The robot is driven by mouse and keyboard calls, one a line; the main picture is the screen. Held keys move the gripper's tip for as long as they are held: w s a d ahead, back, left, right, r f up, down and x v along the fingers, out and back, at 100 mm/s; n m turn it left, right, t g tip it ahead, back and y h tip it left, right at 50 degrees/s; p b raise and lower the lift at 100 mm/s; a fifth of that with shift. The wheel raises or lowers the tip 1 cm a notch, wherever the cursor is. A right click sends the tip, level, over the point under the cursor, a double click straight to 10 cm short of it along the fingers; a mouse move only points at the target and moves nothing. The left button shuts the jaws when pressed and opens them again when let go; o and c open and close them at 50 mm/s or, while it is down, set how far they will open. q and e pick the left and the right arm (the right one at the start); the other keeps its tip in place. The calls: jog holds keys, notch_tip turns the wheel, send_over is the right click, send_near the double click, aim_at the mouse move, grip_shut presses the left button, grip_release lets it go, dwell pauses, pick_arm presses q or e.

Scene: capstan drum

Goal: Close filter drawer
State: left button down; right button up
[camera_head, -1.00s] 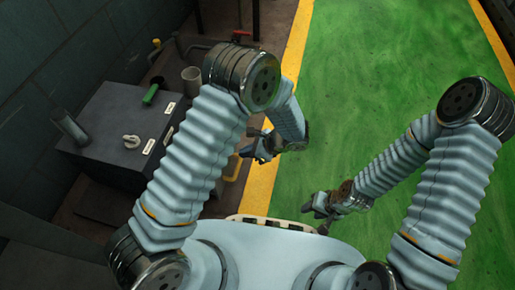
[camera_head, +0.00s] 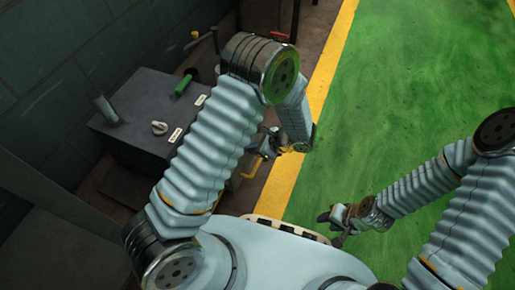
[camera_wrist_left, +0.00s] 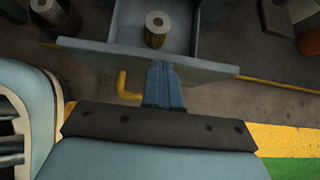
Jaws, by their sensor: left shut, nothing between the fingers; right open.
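The filter drawer stands pulled out in the left wrist view, with its grey-blue front panel (camera_wrist_left: 85,52) across the picture. A pale cylindrical filter (camera_wrist_left: 157,30) with a dark centre hole stands inside it. A yellow bent handle (camera_wrist_left: 124,86) juts out from the front, left of my fingers. My left gripper (camera_wrist_left: 162,70) is shut and empty, its blue fingertips at the middle of the front panel; whether they touch it I cannot tell. In the head view my left gripper (camera_head: 267,145) is beside the cabinet, and my arm hides most of the drawer. My right gripper (camera_head: 337,220) is open over the green floor.
The dark cabinet (camera_head: 140,97) carries a green-handled tool (camera_head: 184,83), a pale shackle (camera_head: 159,127) and a grey upright piece (camera_head: 104,108). A yellow line (camera_head: 330,75) borders the clear green floor (camera_head: 410,90) on the right. A wall is at the left.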

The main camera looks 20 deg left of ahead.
pick_arm(q)
jog(key=w+a+b, duration=0.1)
jog(key=a, duration=1.6)
jog(key=shift+w+a, duration=0.2)
jog(key=shift+a, duration=0.15)
pick_arm(e)
jog(key=shift+f, duration=0.75)
pick_arm(q)
jog(key=shift+a, duration=0.1)
jog(key=d, duration=0.3)
jog(key=shift+s+d, duration=0.1)
jog(key=shift+d, duration=0.25)
jog(key=p+v, duration=0.2)
jog(key=v, duration=0.8)
jog(key=shift+d, duration=0.55)
pick_arm(e)
jog(key=r, duration=0.1)
jog(key=s+d+r, duration=0.1)
jog(key=shift+d+r, duration=0.3)
jog(key=shift+r, duration=0.05)
